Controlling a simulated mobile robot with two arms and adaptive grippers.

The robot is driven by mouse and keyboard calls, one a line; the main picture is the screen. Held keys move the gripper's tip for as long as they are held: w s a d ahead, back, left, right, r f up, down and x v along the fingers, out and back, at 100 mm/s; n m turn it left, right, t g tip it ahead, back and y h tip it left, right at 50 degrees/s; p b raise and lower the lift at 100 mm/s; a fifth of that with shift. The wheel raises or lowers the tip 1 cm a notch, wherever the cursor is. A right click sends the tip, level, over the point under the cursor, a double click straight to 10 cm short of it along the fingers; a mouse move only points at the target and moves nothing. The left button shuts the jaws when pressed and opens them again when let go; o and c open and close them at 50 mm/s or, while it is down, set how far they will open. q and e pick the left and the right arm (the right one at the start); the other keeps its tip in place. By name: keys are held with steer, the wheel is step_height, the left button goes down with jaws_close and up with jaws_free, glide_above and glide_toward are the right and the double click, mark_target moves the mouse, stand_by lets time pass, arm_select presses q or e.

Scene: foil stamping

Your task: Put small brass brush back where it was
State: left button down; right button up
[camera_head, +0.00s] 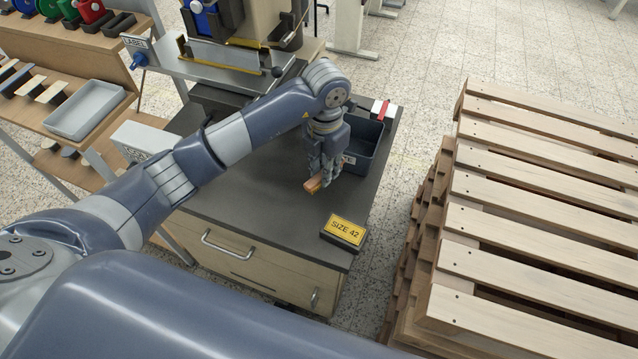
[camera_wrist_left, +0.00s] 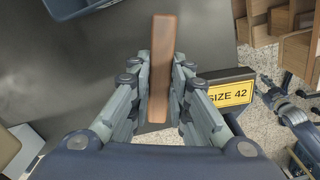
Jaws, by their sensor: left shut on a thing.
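The small brass brush shows as a brown wooden block (camera_head: 316,183) in the head view, and it fills the middle of the left wrist view (camera_wrist_left: 161,65). Its bristles are hidden. My left gripper (camera_head: 322,176) is shut on it, with a finger on each long side in the left wrist view (camera_wrist_left: 160,88). The gripper points down over the dark top of the cabinet (camera_head: 250,195). I cannot tell whether the brush touches the top. My right gripper is not in the head view.
A black and yellow "SIZE 42" box (camera_head: 345,231) sits at the cabinet's front right corner. A dark open bin (camera_head: 367,150) stands just behind the gripper. Stacked wooden pallets (camera_head: 540,190) stand to the right. The cabinet top left of the gripper is clear.

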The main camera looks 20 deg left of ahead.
mark_target(325, 194)
arm_select(q)
step_height(325, 194, down, 3)
steer(key=shift+d, duration=0.1)
step_height(325, 194, down, 3)
steer(key=shift+f+p, duration=0.1)
steer(key=shift+p, duration=0.25)
steer(key=shift+f, duration=0.3)
steer(key=c, duration=1.9)
jaws_free()
steer(key=shift+f, duration=0.1)
steer(key=o, duration=0.4)
steer(key=shift+r, duration=0.35)
step_height(325, 194, up, 11)
steer(key=shift+f+b, duration=0.2)
steer(key=shift+b, duration=0.7)
steer(key=shift+r, duration=0.6)
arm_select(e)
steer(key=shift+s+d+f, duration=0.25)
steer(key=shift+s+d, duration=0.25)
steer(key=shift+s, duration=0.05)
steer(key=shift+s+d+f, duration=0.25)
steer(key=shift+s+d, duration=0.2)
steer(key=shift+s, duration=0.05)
